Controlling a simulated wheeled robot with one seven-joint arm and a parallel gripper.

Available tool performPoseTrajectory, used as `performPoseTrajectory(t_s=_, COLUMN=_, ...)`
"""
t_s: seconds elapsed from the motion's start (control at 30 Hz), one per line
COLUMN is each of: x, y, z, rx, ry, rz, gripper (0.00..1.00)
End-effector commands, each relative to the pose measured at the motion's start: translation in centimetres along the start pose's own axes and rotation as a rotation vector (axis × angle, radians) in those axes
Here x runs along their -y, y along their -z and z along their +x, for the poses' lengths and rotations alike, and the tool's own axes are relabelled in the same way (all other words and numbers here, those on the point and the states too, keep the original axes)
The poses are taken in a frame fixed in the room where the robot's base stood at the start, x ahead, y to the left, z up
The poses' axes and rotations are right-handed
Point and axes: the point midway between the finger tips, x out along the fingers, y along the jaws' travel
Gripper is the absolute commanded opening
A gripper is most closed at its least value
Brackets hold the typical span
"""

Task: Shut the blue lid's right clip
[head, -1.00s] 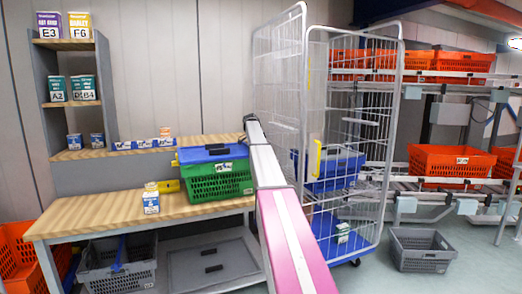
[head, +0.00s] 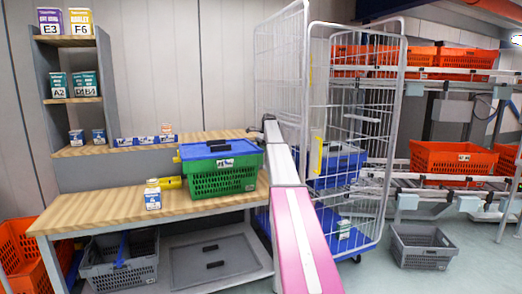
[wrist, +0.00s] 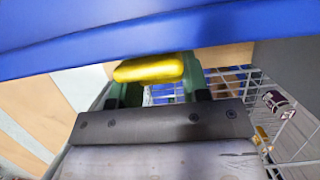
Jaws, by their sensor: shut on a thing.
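A green tote (head: 222,181) with a blue lid (head: 216,150) stands on the wooden bench in the head view. In the wrist view the lid (wrist: 150,32) spans the top, with a yellow clip (wrist: 148,68) just below its edge. My gripper (wrist: 155,88) is around this clip, shut on it. In the head view my arm runs up along the tote's right side and hides the right clip and my fingers. Another yellow clip (head: 170,183) sticks out at the tote's left side.
A wire roll cage (head: 345,120) with a blue tote (head: 338,168) stands close to the right of my arm. A small white and blue carton (head: 152,197) is on the bench (head: 110,212). Shelves (head: 75,100) rise behind left. A grey crate (head: 422,246) is on the floor.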

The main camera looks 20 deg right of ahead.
Motion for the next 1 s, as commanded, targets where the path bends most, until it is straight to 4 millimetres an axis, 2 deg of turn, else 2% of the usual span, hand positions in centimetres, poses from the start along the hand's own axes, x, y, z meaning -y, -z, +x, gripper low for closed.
performPoseTrajectory(t_s=0.3, x=0.01, y=-0.20, z=0.34, rx=0.098, ry=0.000, rz=0.000, gripper=0.19)
performPoseTrajectory(t_s=0.77, x=0.00, y=-0.29, z=0.40, rx=0.113, ry=0.000, rz=0.000, gripper=0.19)
performPoseTrajectory(t_s=0.8, x=0.00, y=-0.29, z=0.40, rx=0.112, ry=0.000, rz=0.000, gripper=0.49)
performPoseTrajectory(t_s=0.87, x=0.00, y=-0.29, z=0.40, rx=0.112, ry=0.000, rz=0.000, gripper=0.68)
performPoseTrajectory(t_s=1.0, x=-0.01, y=-0.28, z=0.41, rx=0.111, ry=0.000, rz=0.000, gripper=0.68)
